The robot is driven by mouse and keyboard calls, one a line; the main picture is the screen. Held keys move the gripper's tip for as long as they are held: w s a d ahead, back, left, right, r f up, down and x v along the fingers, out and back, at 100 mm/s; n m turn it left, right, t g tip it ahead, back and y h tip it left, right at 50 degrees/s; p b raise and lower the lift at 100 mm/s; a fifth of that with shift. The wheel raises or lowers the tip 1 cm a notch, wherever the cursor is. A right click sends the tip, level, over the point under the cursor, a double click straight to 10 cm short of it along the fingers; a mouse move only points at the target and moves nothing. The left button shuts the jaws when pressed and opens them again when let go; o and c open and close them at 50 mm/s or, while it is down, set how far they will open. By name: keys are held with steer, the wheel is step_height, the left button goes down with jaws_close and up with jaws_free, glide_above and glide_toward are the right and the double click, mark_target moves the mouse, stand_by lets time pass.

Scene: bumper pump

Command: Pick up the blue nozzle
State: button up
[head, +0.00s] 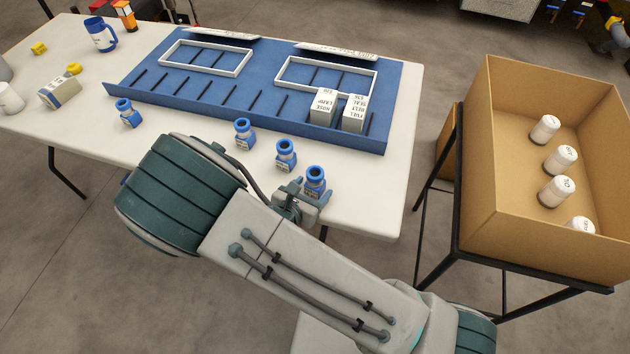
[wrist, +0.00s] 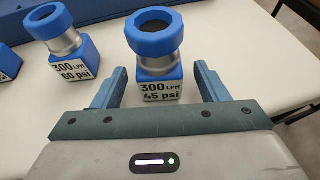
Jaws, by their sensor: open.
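Several blue nozzles with grey collars and labelled square bases stand upright on the table. In the head view one nozzle (head: 315,178) is at my gripper (head: 307,194), with others to its left: a second nozzle (head: 285,155), a third nozzle (head: 244,133) and a farther nozzle (head: 127,112). In the wrist view the nearest nozzle (wrist: 156,45), labelled 300 LPM 45 psi, stands just ahead of and partly between the fingers of my gripper (wrist: 161,72). My gripper is open and empty, with a gap on each side. A nozzle labelled 60 psi (wrist: 62,45) stands to the left.
A blue rack (head: 215,104) with slots, white frames and two white boxes (head: 323,106) lies behind the nozzles. The table's right edge is close to my gripper. A cardboard box (head: 510,215) with white canisters stands to the right. A blue mug (head: 101,35) is far left.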

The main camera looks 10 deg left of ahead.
mark_target(312, 181)
steer(key=shift+x, duration=1.2)
steer(key=c, duration=1.2)
steer(key=shift+r, duration=0.1)
steer(key=shift+r, duration=0.45)
step_height(312, 181, up, 3)
steer(key=shift+d+r, duration=0.2)
steer(key=s+d+r+p, duration=0.1)
steer(key=d+r+p, duration=0.1)
steer(key=d+p, duration=0.1)
steer(key=s+d+r+p, duration=0.1)
steer(key=d+r+p, duration=0.1)
steer(key=d+p, duration=0.2)
steer(key=s+d+r+p, duration=0.1)
steer(key=d+r+p, duration=0.1)
steer(key=d+p, duration=0.1)
steer(key=shift+d+r+p, duration=0.35)
steer(key=shift+d+p, duration=0.05)
steer(key=shift+p, duration=0.2)
